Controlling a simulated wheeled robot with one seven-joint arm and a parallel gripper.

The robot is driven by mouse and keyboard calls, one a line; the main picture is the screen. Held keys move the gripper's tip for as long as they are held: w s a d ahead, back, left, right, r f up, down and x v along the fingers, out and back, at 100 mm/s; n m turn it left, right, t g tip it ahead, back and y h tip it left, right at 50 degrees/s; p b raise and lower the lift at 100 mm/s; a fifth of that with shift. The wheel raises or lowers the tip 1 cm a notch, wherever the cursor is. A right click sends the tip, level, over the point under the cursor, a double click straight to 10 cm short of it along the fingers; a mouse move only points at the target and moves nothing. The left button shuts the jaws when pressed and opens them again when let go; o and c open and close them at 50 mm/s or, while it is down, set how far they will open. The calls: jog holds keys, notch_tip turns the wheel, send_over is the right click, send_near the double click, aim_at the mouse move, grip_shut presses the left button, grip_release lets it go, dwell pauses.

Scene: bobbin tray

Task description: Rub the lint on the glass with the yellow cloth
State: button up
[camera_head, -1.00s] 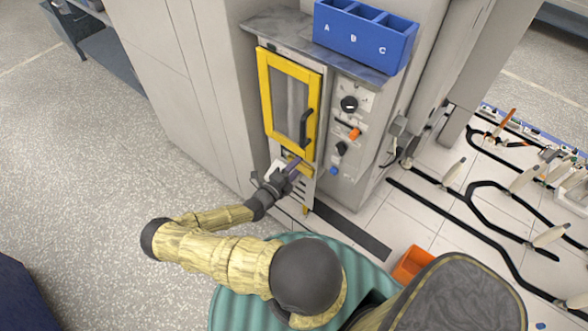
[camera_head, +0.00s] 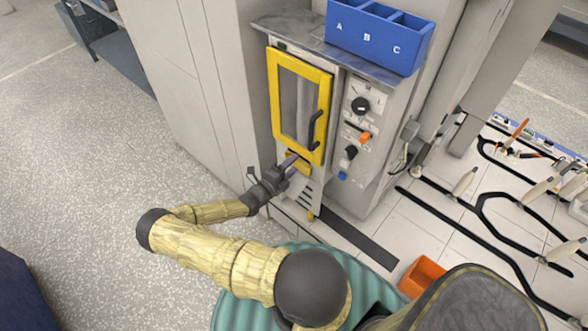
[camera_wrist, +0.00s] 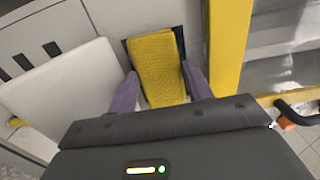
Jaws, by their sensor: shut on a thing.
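The yellow cloth (camera_wrist: 157,62) is between the two purple fingers of my gripper (camera_wrist: 160,85) in the wrist view; the gripper is shut on it. In the head view my gripper (camera_head: 291,162) is just below the yellow-framed door, with a bit of yellow cloth (camera_head: 298,157) at its tips. The glass (camera_head: 297,105) is the tall pane inside the yellow door frame (camera_head: 274,95). In the wrist view the glass (camera_wrist: 280,50) is to the right of the gripper, beyond the frame. Pale patches show on it, but I cannot tell whether they are lint.
A black door handle (camera_head: 316,130) sticks out at the door's right side. Knobs (camera_head: 360,105) stand on the panel to the right. A blue A-B-C bin (camera_head: 378,40) is on top. A white panel (camera_wrist: 65,85) lies left of the gripper in the wrist view. An orange bin (camera_head: 422,276) is on the floor.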

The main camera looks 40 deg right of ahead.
jog(key=shift+w+b, duration=0.55)
jog(key=shift+w, duration=0.35)
jog(key=shift+w+r, duration=0.1)
jog(key=shift+w, duration=0.1)
jog(key=shift+w+a+b, duration=0.15)
jog(key=shift+w+b, duration=1.05)
jog(key=shift+w, duration=0.3)
jog(key=shift+a, duration=0.15)
jog(key=shift+s+a, duration=0.15)
jog(key=shift+a, duration=1.3)
jog(key=shift+s+a, duration=0.15)
jog(key=shift+a, duration=1.3)
